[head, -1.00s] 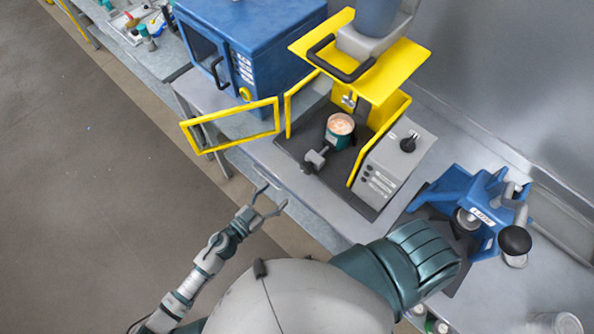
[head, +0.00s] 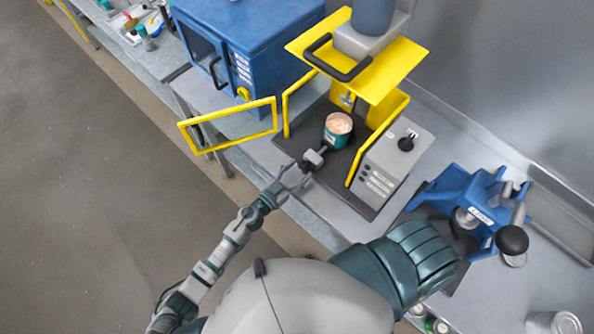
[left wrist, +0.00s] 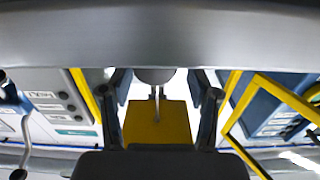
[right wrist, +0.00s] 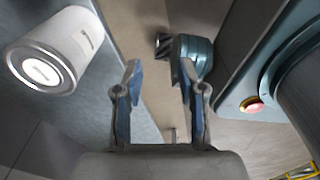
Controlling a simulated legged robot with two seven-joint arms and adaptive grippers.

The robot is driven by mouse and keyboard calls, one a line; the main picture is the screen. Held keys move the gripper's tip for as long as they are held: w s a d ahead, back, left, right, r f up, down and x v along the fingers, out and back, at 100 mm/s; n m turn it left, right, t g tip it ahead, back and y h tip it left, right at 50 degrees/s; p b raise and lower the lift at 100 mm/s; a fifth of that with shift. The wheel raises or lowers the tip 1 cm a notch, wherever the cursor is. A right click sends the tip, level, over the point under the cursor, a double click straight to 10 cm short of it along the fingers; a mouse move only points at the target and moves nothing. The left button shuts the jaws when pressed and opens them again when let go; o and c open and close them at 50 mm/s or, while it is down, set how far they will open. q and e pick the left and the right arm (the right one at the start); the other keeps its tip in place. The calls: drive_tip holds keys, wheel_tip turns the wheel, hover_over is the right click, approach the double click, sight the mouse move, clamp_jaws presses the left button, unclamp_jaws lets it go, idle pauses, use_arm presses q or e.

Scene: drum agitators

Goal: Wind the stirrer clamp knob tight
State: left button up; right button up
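The drum agitator stand (head: 376,70) has a yellow guard and a teal can (head: 338,128) on its dark base.
The yellow guard door (head: 229,125) hangs open left of my left gripper. A grey control box (head: 393,160) stands right of the can. A blue press (head: 476,212) is farther right, and a blue oven (head: 250,45) is behind the door.

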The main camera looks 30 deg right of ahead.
use_arm(q)
drive_tip(key=shift+d, duration=0.35)
drive_tip(key=c, duration=0.4)
drive_tip(key=shift+s+d, duration=0.1)
drive_tip(key=shift+d, duration=0.15)
drive_tip(key=shift+c, duration=1.4)
drive_tip(key=shift+d, duration=0.15)
use_arm(e)
drive_tip(key=shift+d+f, duration=0.15)
drive_tip(key=shift+d, duration=0.8)
